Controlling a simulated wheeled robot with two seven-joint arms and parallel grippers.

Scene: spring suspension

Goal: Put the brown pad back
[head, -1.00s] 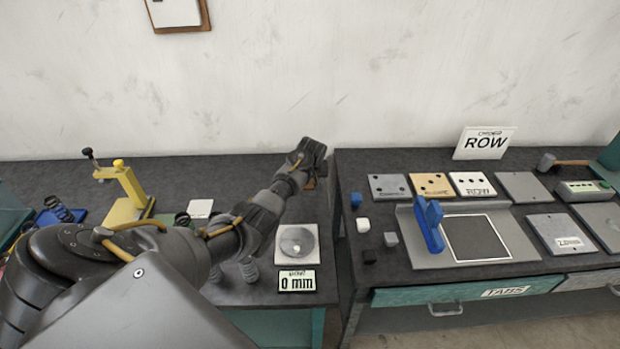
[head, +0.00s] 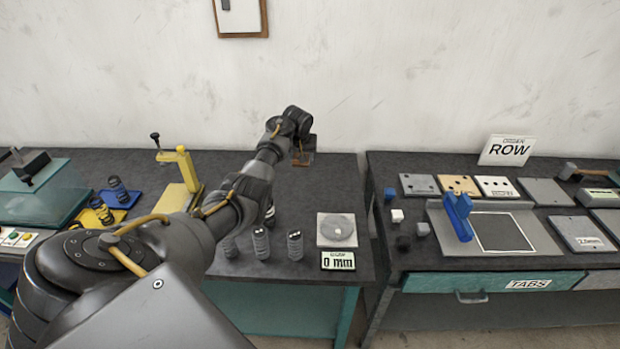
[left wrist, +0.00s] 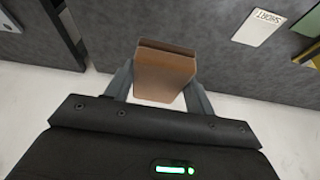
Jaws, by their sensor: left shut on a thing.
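The brown pad (left wrist: 165,72) is a small brown block between the two fingers of my left gripper (left wrist: 160,85) in the left wrist view. The gripper is shut on it. In the head view my left gripper (head: 302,148) is over the back right of the left table, and the brown pad (head: 303,158) shows just below it, partly hidden. I cannot tell whether the pad touches the table. My right gripper is not in view.
On the left table stand a yellow press (head: 181,180), several dark springs (head: 295,244), a round plate scale (head: 338,230) and a 0 mm display (head: 338,260). A gap separates it from the right table, which holds plates, a blue clamp (head: 458,216) and a ROW sign (head: 507,150).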

